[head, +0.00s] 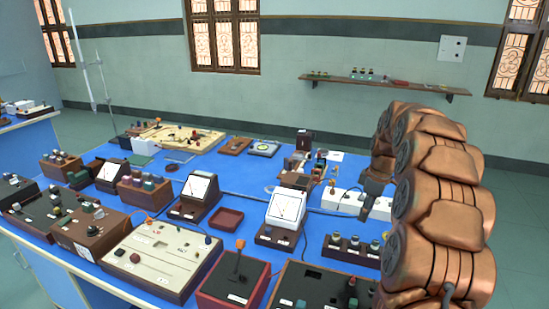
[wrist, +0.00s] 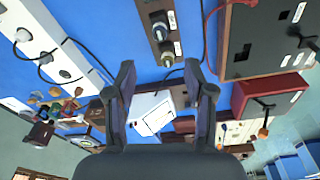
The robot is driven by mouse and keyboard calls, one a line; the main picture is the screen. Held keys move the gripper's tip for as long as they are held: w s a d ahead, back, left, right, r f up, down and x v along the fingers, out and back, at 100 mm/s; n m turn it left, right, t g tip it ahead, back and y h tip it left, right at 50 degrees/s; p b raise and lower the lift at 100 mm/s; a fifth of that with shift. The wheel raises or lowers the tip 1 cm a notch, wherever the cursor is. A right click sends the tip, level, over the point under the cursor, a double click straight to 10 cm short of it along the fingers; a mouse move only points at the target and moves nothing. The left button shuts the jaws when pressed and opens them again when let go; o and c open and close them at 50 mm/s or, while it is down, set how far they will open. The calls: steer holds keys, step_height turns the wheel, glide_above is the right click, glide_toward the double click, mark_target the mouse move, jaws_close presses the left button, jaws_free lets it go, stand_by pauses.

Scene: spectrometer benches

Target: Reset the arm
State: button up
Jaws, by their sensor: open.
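My gripper (wrist: 160,72) is open and empty, its two dark fingers spread apart in the wrist view. In the head view my copper-coloured arm is folded on the right, and the dark gripper (head: 373,190) hangs down over the right part of the blue bench. A white-faced meter (wrist: 152,112) shows between and beyond the fingers in the wrist view. Nothing is held. The gap between the fingertips and the bench items cannot be judged exactly.
The blue bench (head: 245,185) is crowded with meters, boxes and leads. A white-faced meter (head: 286,206) and a white socket strip (head: 343,200) are near the gripper. A dark box with several knobs (head: 352,248) stands just left of my arm. A wall shelf (head: 385,86) is behind.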

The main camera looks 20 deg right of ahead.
steer(key=s+a+r+m+g, duration=0.1)
steer(key=s+a+r+m, duration=0.1)
steer(key=s+a, duration=0.65)
steer(key=s+a+r+m+g, duration=0.15)
steer(key=s+a, duration=0.45)
steer(key=a, duration=0.6)
steer(key=s+a+f+m, duration=0.1)
steer(key=s+a, duration=0.3)
steer(key=s, duration=0.7)
steer(key=s+a+f+m, duration=0.2)
steer(key=s+a+m, duration=0.1)
steer(key=s, duration=0.7)
steer(key=shift+s+a+f+m+h, duration=0.15)
steer(key=shift+s+a+m+h, duration=0.2)
steer(key=shift+s+h, duration=0.05)
steer(key=shift+g, duration=0.25)
